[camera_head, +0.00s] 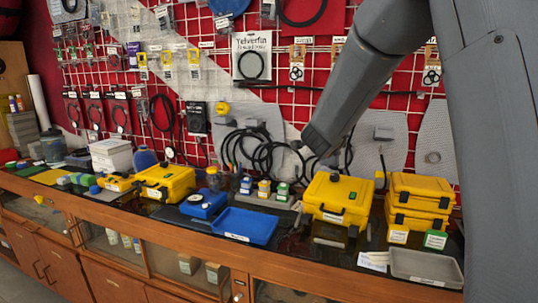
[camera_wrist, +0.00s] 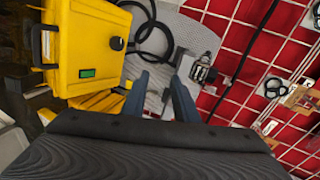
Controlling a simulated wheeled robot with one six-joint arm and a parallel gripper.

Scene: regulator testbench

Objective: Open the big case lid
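The big yellow case (camera_head: 338,196) stands on the bench right of centre in the head view, its lid down. It has a black front handle and a round dark knob on top. A yellow case with a black handle and dark knob, apparently the same one, fills the upper left of the wrist view (camera_wrist: 85,45). My gripper (camera_wrist: 162,85) shows its two fingers apart with nothing held between them, to the right of that case and not touching it. In the head view my arm hangs above the case, and the fingers cannot be made out.
Stacked yellow cases (camera_head: 418,203) stand close to the right of the big case. A grey tray (camera_head: 427,267) lies in front of them. A blue tray (camera_head: 245,225) and small bottles are to the left. Black hoses (camera_head: 255,150) hang on the red grid wall behind.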

